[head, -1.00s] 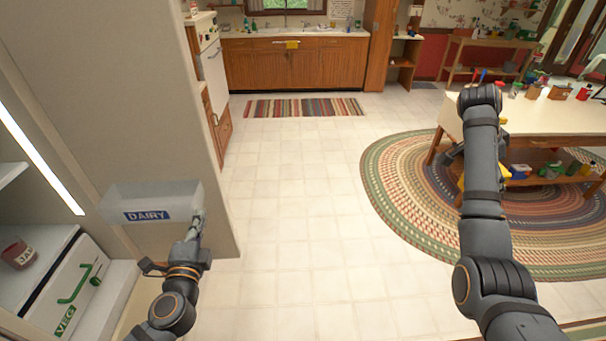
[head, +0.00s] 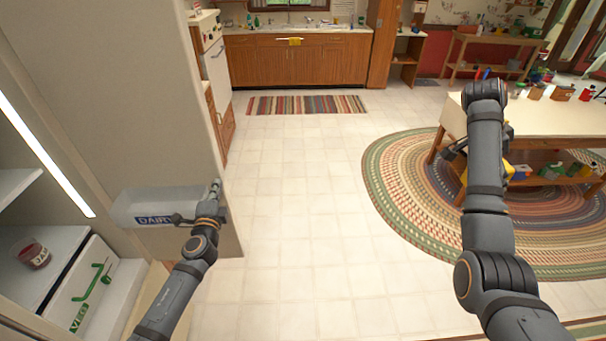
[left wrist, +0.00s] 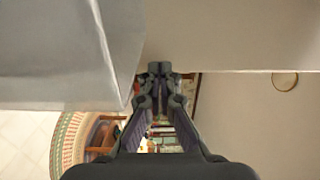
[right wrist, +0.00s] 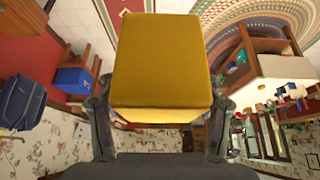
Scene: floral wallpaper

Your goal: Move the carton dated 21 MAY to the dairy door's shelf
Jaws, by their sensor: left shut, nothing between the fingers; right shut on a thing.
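The dairy shelf (head: 132,208) is a translucent bin with a blue DAIRY label on the fridge door at left in the head view. My left gripper (head: 214,188) is shut and empty at the bin's right end; its wrist part covers some of the label. It also shows shut in the left wrist view (left wrist: 160,72), close to pale surfaces. My right gripper (right wrist: 156,108) is shut on a yellow box-shaped thing (right wrist: 162,60). In the head view this yellow box (head: 506,170) is mostly hidden behind my right arm. No date is readable on it.
The open fridge has a jar (head: 34,254) on a shelf and a VEG drawer (head: 95,297) at left. A cluttered table (head: 545,118) stands at right on a braided rug (head: 400,205). The tiled floor (head: 300,200) between is clear.

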